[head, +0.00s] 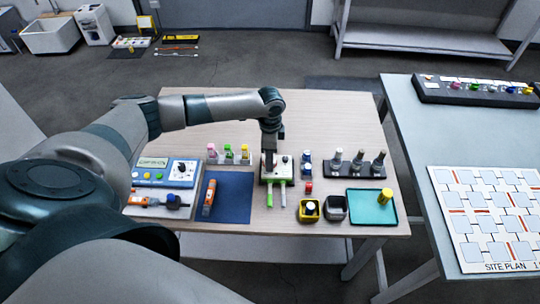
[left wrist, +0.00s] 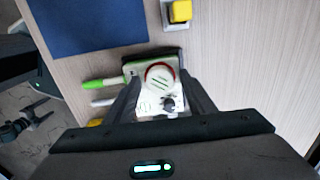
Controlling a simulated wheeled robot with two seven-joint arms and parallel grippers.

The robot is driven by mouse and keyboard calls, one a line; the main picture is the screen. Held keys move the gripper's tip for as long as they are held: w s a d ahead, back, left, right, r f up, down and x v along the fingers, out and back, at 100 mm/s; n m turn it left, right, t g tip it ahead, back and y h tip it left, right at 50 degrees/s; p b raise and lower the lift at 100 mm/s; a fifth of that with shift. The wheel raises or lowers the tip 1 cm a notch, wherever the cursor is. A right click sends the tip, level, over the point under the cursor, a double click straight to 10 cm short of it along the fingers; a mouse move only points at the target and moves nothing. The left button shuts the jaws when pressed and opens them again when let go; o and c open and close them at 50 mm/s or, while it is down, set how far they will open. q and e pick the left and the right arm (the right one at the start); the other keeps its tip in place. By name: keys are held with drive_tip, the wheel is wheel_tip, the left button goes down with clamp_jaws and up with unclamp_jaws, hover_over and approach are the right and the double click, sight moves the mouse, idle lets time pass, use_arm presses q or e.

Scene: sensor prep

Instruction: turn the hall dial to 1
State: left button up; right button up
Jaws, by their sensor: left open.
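A pale green-and-white box (head: 277,172) with a green handle and a white handle stands in the middle of the table. The marks are too small to read. My left gripper (head: 269,163) is open over this box, its fingers (left wrist: 160,100) on either side of its top; contact cannot be told. Another black dial (head: 181,168) sits on the blue-and-white panel at the left. No hall label is legible. My right gripper is out of view.
A blue mat (head: 234,196) lies left of the box. Colour-capped bottles (head: 228,152) stand behind the mat. A second table (head: 421,132) is farther right.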

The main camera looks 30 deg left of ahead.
use_arm(q)
drive_tip(key=shift+p, duration=0.3)
drive_tip(key=c, duration=0.7)
idle(0.4)
drive_tip(key=o, duration=1.1)
drive_tip(key=shift+r+p, duration=0.65)
drive_tip(key=shift+p, duration=0.2)
idle(0.3)
drive_tip(key=shift+r+p, duration=2.95)
drive_tip(key=shift+p, duration=0.25)
drive_tip(key=shift+d, duration=0.1)
